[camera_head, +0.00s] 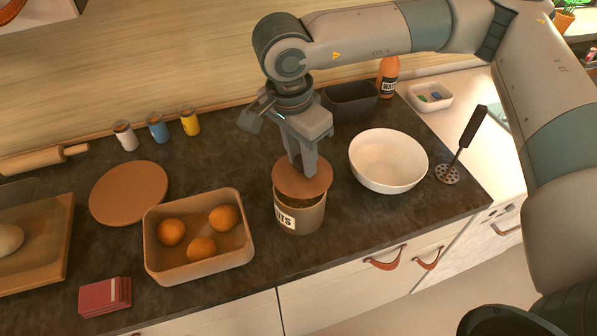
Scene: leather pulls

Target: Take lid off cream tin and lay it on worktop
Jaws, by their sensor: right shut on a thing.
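My left gripper is not in view.
A white bowl (388,161) stands close right of the tin, and a tray (199,272) with oranges close left. A round board (129,192), small jars (157,128), a dark bin (350,103), a masher (462,145) and red cards (105,297) lie around.

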